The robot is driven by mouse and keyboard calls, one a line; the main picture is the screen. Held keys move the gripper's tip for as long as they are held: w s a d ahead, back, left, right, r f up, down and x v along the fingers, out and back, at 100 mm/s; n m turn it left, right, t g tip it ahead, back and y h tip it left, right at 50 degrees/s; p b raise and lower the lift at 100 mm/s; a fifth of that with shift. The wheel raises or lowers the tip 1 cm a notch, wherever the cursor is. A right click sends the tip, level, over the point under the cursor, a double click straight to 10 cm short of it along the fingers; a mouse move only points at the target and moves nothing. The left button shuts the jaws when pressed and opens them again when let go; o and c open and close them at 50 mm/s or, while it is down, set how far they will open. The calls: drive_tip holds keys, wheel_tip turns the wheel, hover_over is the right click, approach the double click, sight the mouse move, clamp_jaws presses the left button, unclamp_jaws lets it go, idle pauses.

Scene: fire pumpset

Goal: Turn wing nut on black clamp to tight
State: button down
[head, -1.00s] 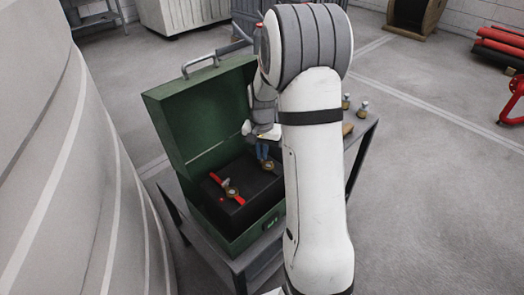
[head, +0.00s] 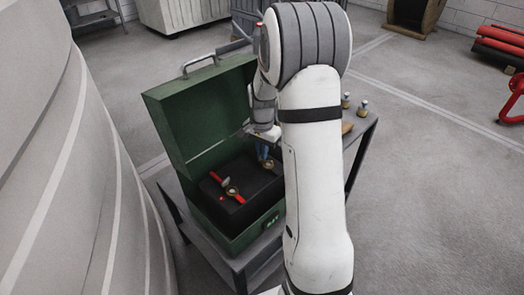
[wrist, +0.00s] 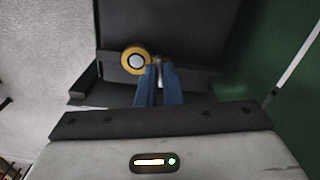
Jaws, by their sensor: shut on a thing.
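My gripper (wrist: 159,88) has two blue fingers. In the wrist view they are shut on a small greyish piece, most likely the wing nut, which the fingertips largely hide. Beside the fingertips, to the left, is a round brass-yellow part with a grey centre (wrist: 137,59). A dark bar lies behind these; I cannot tell how much of it is the black clamp. In the head view my gripper (head: 264,152) points down inside the open green case (head: 205,112), over the right part of its black insert, partly hidden by my arm.
A red-handled brass fitting (head: 231,190) lies on the black insert. The case's raised lid stands behind it. The case rests on a grey table (head: 245,268). Small brass-coloured pieces (head: 362,107) stand at the table's right. A large pale curved body (head: 70,170) fills the left.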

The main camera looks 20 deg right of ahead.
drive_tip(key=c, duration=1.6)
unclamp_jaws()
wheel_tip(320, 180, up, 7)
drive_tip(key=shift+r+p, duration=0.2)
drive_tip(key=shift+p, duration=0.25)
drive_tip(key=shift+r, duration=0.2)
drive_tip(key=shift+a+r, duration=0.1)
drive_tip(key=shift+r, duration=0.05)
drive_tip(key=s+a+r+n+t+p, duration=0.1)
drive_tip(key=s+a+r+n+p, duration=0.1)
drive_tip(key=s+r, duration=0.3)
drive_tip(key=s+a+r+n+p, duration=0.3)
drive_tip(key=s+a+r+n, duration=0.1)
drive_tip(key=s, duration=0.6)
drive_tip(key=s+a+r+n+t+p, duration=0.1)
drive_tip(key=s+a+r+n+p, duration=0.2)
drive_tip(key=s+r, duration=0.4)
drive_tip(key=shift+s+a+n+t, duration=0.3)
drive_tip(key=shift+s+a+n, duration=0.2)
drive_tip(key=shift+s+n, duration=0.4)
